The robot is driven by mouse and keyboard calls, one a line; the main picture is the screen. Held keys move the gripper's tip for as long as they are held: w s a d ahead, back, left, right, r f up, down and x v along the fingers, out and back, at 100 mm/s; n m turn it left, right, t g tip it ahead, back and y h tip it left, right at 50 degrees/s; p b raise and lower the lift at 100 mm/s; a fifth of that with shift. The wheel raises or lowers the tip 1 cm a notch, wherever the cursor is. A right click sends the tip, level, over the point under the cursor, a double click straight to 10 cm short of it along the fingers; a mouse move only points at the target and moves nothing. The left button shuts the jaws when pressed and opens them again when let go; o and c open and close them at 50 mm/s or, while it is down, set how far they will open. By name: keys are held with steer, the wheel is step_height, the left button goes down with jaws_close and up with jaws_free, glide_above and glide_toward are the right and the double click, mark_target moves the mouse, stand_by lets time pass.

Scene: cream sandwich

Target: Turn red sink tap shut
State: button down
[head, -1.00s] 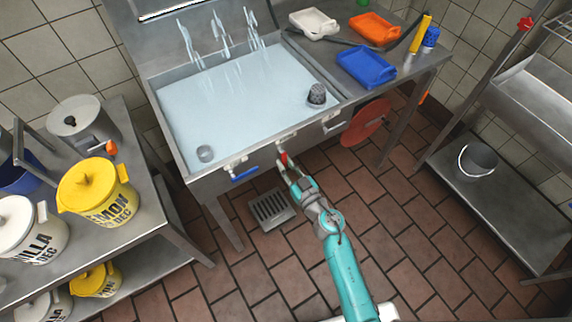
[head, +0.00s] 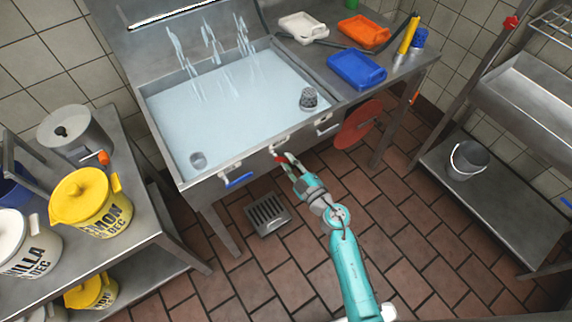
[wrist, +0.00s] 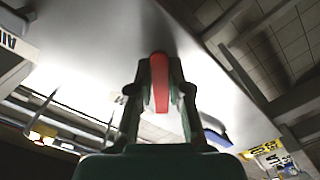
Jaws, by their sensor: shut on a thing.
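The red tap handle (head: 281,158) is on the front edge of the sink (head: 180,183), right of a blue-handled tap. My gripper (head: 288,161) is at the handle. In the wrist view the red handle (wrist: 159,75) stands between the two fingers of my gripper (wrist: 160,75), which are shut on it. The sink basin holds pale water, and streams of water fall at its back. In the head view the fingers cover part of the handle, so its exact angle is hard to tell.
The blue tap handle (head: 238,181) sits close to the left. A red disc (head: 359,124) hangs under the counter at right. A floor drain (head: 267,213) lies below the sink. A bench with yellow tubs (head: 91,205) stands at left. Open tiled floor lies to the right.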

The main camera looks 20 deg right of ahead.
steer(key=n, duration=0.1)
steer(key=r+n, duration=0.1)
steer(key=n, duration=0.1)
steer(key=d+n, duration=0.1)
steer(key=shift+w+r+n, duration=0.2)
steer(key=shift+r+n, duration=0.1)
steer(key=shift+n, duration=0.1)
steer(key=shift+d+r+n, duration=0.1)
steer(key=shift+r+n, duration=0.4)
steer(key=shift+n, duration=0.65)
steer(key=shift+d+r+n, duration=0.1)
steer(key=shift+r+n, duration=0.35)
steer(key=shift+n, duration=0.7)
steer(key=c, duration=1.1)
jaws_free()
glide_toward(287, 147)
steer(key=v, duration=0.5)
steer(key=shift+d, duration=0.1)
